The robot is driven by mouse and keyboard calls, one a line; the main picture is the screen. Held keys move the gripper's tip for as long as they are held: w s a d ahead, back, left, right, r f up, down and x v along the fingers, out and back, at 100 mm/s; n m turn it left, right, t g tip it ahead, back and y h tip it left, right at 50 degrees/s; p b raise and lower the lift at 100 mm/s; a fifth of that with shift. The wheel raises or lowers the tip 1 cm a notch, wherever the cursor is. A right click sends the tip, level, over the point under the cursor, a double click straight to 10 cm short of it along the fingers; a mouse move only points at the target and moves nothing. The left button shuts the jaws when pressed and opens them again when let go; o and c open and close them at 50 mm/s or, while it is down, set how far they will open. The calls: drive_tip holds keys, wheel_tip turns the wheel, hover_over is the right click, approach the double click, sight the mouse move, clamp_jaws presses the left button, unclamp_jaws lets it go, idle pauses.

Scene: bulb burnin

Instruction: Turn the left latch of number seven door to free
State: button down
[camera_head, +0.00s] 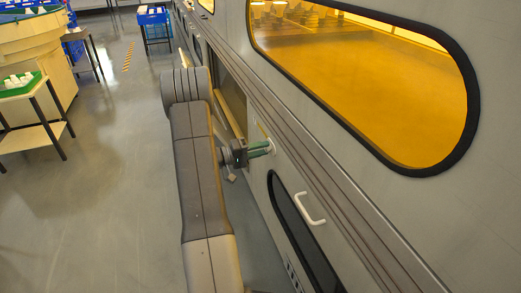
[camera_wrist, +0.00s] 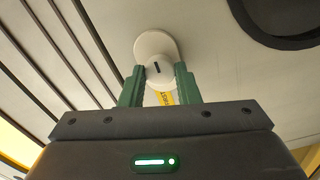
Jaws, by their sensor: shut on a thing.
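The latch (camera_wrist: 153,48) is a white round fitting on the grey wall, with a short dark line on its knob. The line is slightly tilted from upright in the wrist view. My gripper (camera_wrist: 159,71) has one green finger on either side of the knob and is shut on it. In the head view my gripper (camera_head: 264,148) reaches the wall from the left, and only a bit of the white latch (camera_head: 272,145) shows beyond the fingers. A yellow label (camera_wrist: 165,98) with dark lettering shows partly between the fingers. I cannot read a door number.
A white handle (camera_head: 310,208) sits right of the latch, by a dark-windowed panel (camera_head: 300,225). A large amber window (camera_head: 370,85) is above. Tables with a green tray (camera_head: 18,86) and blue crates (camera_head: 152,15) stand left and far back. The floor (camera_head: 110,180) at left is clear.

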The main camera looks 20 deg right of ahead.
drive_tip(key=c, duration=1.1)
unclamp_jaws()
drive_tip(key=a+p, duration=0.1)
drive_tip(key=a, duration=0.3)
drive_tip(key=a+p, duration=0.1)
drive_tip(key=a, duration=0.4)
drive_tip(key=s+a+p, duration=0.1)
drive_tip(key=a, duration=0.3)
drive_tip(key=shift+a+p, duration=0.35)
drive_tip(key=shift+a, duration=0.05)
drive_tip(key=d+b, duration=0.1)
drive_tip(key=d, duration=0.3)
drive_tip(key=d+b, duration=0.1)
drive_tip(key=d, duration=0.4)
drive_tip(key=w+d+b, duration=0.1)
drive_tip(key=d, duration=0.3)
drive_tip(key=shift+d+b, duration=0.35)
drive_tip(key=shift+d, duration=0.05)
